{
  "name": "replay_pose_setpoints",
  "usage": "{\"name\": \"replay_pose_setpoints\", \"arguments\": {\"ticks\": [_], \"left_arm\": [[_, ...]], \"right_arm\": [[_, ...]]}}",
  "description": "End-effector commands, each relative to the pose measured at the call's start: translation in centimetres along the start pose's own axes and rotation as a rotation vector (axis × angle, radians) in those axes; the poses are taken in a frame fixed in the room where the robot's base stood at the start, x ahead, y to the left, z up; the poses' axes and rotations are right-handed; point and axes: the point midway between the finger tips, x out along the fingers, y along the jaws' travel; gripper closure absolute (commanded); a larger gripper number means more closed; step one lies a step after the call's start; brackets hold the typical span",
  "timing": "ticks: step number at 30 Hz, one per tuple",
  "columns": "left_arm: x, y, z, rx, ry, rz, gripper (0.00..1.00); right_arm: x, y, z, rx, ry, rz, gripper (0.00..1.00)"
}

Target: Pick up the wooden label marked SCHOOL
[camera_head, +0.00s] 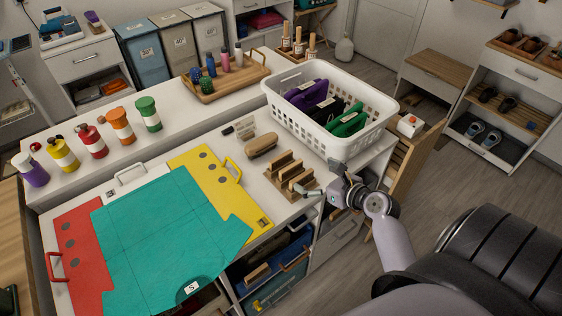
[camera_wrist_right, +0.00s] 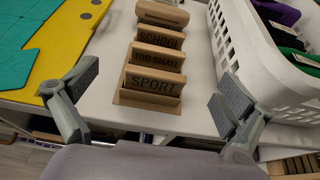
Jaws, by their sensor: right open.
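The wooden label marked SCHOOL (camera_wrist_right: 160,39) stands upright in a wooden rack (camera_wrist_right: 147,101), at the rack's far end in the right wrist view. The TOO SMALL label (camera_wrist_right: 157,57) and the SPORT label (camera_wrist_right: 153,82) stand in front of it. In the head view the rack (camera_head: 312,190) sits near the counter's edge; its lettering cannot be read there. My right gripper (camera_head: 336,182) is beside the rack. In the right wrist view my right gripper (camera_wrist_right: 155,102) is open, its fingers spread on either side of the rack and empty. My left gripper is not in view.
A white basket (camera_head: 330,137) with folded purple, black and green items stands close to the rack, beside my right finger. A wooden brush-like block (camera_head: 261,145) lies just behind the rack.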

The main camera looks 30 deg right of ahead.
Motion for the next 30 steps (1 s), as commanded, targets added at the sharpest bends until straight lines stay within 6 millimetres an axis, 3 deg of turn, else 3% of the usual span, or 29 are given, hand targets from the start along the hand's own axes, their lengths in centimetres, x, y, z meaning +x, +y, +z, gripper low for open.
{"name": "replay_pose_setpoints", "arguments": {"ticks": [3,10,20,30], "left_arm": [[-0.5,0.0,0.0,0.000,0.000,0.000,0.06],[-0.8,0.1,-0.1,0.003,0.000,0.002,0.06],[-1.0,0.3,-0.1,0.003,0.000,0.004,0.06],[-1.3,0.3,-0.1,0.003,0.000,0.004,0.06]], "right_arm": [[2.8,0.0,0.2,-0.002,-0.001,0.001,0.02],[7.3,0.0,0.1,-0.004,0.001,0.001,0.02],[9.7,0.0,0.3,-0.005,0.002,0.001,0.02],[13.9,-0.1,0.8,-0.005,0.003,0.001,0.02]]}}
